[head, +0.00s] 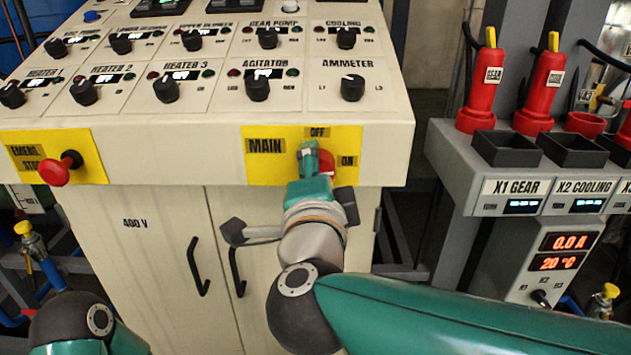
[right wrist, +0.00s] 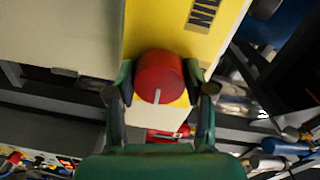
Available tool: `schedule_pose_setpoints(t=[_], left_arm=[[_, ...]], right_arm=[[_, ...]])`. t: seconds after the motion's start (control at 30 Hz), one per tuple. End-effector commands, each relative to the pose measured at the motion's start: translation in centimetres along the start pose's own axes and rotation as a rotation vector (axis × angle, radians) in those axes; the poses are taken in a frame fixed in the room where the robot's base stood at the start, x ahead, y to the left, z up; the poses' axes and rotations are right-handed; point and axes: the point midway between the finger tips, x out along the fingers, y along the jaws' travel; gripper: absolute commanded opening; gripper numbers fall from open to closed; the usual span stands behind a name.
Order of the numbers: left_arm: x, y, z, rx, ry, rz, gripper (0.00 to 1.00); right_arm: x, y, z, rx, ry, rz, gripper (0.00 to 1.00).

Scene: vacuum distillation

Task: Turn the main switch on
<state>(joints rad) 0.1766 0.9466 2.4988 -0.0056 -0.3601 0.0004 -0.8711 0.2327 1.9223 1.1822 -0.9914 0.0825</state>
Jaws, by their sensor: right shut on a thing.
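The main switch is a red round knob (head: 327,162) on a yellow plate (head: 258,168) marked MAIN, OFF and ON, on the front of the cream control cabinet. My right gripper (head: 318,158) is at this knob and hides much of it in the head view. In the right wrist view the red knob (right wrist: 160,76) sits between the two fingers of my right gripper (right wrist: 160,88), which is shut on its sides. A white mark on the knob points toward the bottom of that view. My left gripper is out of view; only part of my left arm shows at lower left.
A red emergency stop button (head: 60,168) sticks out at the left of the cabinet front. Black selector knobs and an ammeter knob (head: 352,87) are on the sloped panel above. Door handles (head: 197,268) are below. Red plugs (head: 482,90) stand on a grey unit at right.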

Motion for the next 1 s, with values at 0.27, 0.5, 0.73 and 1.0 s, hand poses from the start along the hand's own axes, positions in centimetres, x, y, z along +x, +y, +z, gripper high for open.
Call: schedule_pose_setpoints(t=[0.27, 0.5, 0.73, 1.0], left_arm=[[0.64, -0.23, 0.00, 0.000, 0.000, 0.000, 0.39], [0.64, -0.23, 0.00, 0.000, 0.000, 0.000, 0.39], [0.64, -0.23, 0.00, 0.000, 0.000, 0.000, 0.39], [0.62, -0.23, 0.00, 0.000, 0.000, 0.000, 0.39]], right_arm=[[0.03, 0.44, 0.00, 0.069, 0.000, 0.008, 0.17], [0.03, 0.43, 0.00, 0.077, -0.001, 0.009, 0.17], [0.04, 0.46, 0.02, 0.076, -0.001, 0.010, 0.60], [0.02, 0.23, 0.04, 0.075, -0.002, 0.005, 0.78]])
